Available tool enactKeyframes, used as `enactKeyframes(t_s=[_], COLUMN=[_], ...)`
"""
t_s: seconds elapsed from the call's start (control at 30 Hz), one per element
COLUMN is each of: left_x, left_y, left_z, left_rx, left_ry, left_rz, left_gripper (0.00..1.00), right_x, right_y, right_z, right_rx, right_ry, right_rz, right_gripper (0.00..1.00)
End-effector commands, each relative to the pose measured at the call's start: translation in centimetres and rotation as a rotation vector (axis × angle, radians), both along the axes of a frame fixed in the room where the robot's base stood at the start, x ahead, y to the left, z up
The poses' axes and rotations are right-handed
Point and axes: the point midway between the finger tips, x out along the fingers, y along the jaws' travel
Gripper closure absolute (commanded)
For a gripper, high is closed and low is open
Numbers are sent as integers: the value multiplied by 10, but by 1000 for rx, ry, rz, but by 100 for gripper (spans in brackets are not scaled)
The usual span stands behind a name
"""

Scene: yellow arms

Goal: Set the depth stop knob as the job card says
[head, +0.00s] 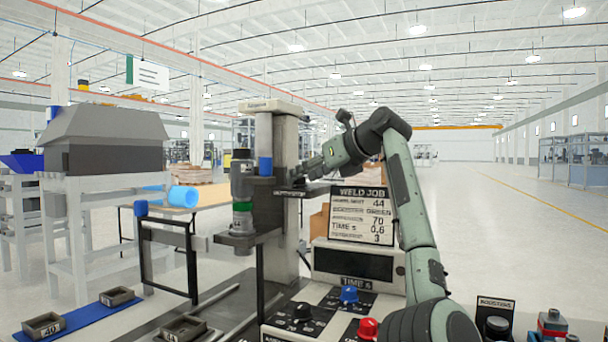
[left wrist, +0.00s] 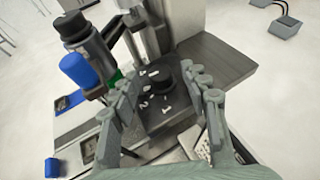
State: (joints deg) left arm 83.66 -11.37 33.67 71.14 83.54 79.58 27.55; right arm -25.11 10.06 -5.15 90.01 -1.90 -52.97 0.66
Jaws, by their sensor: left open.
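The depth stop knob (left wrist: 163,78) is a small black cylinder on a dark plate in the left wrist view. White numerals, including 1, 2 and 4, ring its near and left side. I cannot make out its pointer. My left gripper (left wrist: 163,86) is open, with its fingers on either side of the knob and apparently not closed on it. In the head view the left gripper (head: 314,170) is beside the press column and the knob cannot be made out. The job card (head: 363,213) reads WELD JOB, with 44, GREEN, 70, TIME s 0.6 and 3; some labels are blurred.
The press column (head: 286,145) stands behind the gripper, with a green-banded tool stack (head: 242,205) at left. Small trays (head: 117,297) lie at lower left.

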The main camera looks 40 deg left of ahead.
Motion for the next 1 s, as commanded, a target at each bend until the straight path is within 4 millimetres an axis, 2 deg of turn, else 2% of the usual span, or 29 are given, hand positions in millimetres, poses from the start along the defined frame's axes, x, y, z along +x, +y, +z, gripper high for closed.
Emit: enactKeyframes(t_s=[0.13, 0.43, 0.8, 0.97, 1.0], left_x=[1, 2, 2, 1, 1], left_y=[11, 13, 12, 12, 12], left_z=[-4, -5, -5, -6, -7], left_rx=[0, 0, 0, -1, -2], left_ry=[0, 0, -1, -2, -2], left_rz=[0, -1, -2, -10, -19], left_gripper=[54, 55, 100, 100, 100], right_x=[-5, -6, -6, -7, -4], right_y=[-2, -3, -3, -3, -2], right_z=[-6, -7, -7, -9, -3], right_rx=[-5, -6, -6, -6, -5], right_ry=[8, 9, 9, 14, 8], right_rz=[5, 5, 4, 2, -1], right_gripper=[60, 60, 60, 60, 60])
